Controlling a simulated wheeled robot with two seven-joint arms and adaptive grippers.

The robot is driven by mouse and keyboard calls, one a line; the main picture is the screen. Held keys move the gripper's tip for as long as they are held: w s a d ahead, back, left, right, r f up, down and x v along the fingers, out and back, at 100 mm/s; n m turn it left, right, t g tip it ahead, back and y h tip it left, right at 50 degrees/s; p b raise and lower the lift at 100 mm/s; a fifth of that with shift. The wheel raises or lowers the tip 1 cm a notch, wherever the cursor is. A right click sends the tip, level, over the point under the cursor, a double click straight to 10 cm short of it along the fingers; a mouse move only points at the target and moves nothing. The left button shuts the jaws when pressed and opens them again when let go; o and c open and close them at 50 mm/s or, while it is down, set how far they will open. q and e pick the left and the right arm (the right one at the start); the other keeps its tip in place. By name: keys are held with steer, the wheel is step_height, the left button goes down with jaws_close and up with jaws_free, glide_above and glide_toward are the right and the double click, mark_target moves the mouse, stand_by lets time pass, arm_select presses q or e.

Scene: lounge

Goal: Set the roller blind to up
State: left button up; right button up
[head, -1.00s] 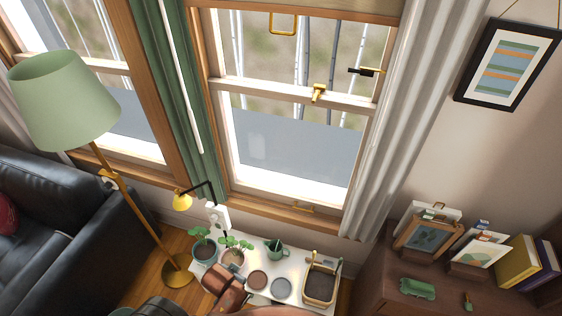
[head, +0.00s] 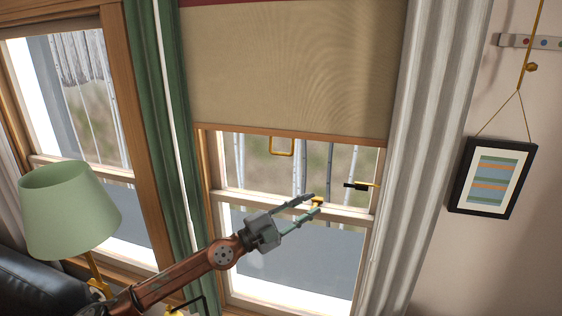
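The roller blind (head: 285,70) is a beige cloth that covers the upper part of the window in the head view. Its wooden bottom bar (head: 300,133) hangs above the window's middle rail. A brass pull loop (head: 281,147) hangs from the bar. My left gripper (head: 315,205) is in front of the window, below and slightly right of the loop in the picture. Its two fingers are apart, with nothing seen between them. It partly covers the brass sash latch (head: 317,201); I cannot tell whether it touches it. My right gripper is not in view.
A green curtain (head: 150,90) hangs left of the blind and a white curtain (head: 430,110) right of it. A dark-and-brass fitting (head: 361,185) shows at the window's right. A green lamp (head: 70,210) stands at left; a framed picture (head: 492,178) hangs at right.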

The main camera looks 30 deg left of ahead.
arm_select(q)
steer(key=w+a+r+m+g+y, duration=0.1)
steer(key=a+r+m+g+y, duration=0.1)
steer(key=a+r, duration=0.3)
steer(key=n+y, duration=0.2)
steer(key=y, duration=0.4)
glide_toward(281, 154)
steer(key=r+x, duration=0.1)
steer(key=x, duration=0.2)
steer(key=p+x, duration=0.1)
steer(key=x, duration=0.1)
steer(key=p+x, duration=0.1)
steer(key=x, duration=0.1)
steer(key=f+p+x, duration=0.1)
steer(key=x, duration=0.1)
steer(key=shift+w+a, duration=0.2)
steer(key=shift+a, duration=0.05)
steer(key=shift+w+f+p, duration=0.3)
steer(key=shift+w+p, duration=0.1)
steer(key=shift+w, duration=0.2)
steer(key=shift+c, duration=0.5)
jaws_close()
steer(key=shift+d, duration=0.1)
